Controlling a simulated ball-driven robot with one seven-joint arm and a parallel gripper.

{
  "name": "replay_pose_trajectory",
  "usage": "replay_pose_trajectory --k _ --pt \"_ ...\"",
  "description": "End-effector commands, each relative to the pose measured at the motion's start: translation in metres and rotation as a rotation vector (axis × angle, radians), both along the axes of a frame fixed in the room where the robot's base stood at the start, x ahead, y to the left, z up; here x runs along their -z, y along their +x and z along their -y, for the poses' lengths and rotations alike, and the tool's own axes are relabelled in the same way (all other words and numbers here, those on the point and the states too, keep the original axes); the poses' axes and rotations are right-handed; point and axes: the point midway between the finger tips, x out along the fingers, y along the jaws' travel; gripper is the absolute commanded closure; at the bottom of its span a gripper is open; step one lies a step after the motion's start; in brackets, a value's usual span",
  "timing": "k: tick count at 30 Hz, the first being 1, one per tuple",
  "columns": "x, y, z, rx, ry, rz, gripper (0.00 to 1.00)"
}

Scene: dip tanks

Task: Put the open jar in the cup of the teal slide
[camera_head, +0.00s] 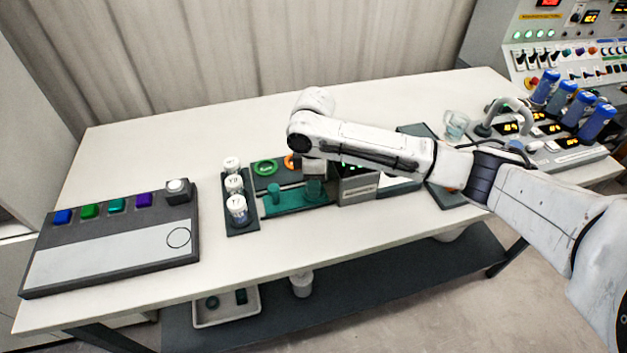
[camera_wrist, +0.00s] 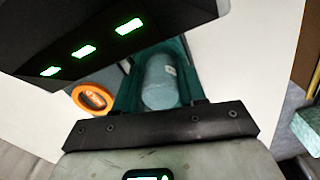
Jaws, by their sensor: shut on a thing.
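The teal slide (camera_head: 298,198) lies on the table near the middle, with a short teal post at its left and a teal cup (camera_head: 314,189) at its right. My gripper (camera_head: 314,174) points down right over the cup. In the wrist view, a grey-blue jar (camera_wrist: 160,82) with a small pale mark sits in front of my gripper, with teal around it. My gripper is shut on this jar. In the head view the jar is hidden by my gripper and the cup. I cannot tell whether the jar rests on the cup's floor.
A rack (camera_head: 241,226) with white-lidded jars is left. Green (camera_head: 265,167) and orange (camera_head: 289,161) rings lie behind. A button panel (camera_head: 110,245) is far left.

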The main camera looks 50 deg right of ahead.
Motion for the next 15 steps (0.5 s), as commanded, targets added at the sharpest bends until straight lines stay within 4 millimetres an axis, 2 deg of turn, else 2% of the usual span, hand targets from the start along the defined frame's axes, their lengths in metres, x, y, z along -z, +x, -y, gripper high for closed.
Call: replay_pose_trajectory --k 15 --pt "0.01 -0.0004 0.0 0.001 0.0 0.0 0.96"
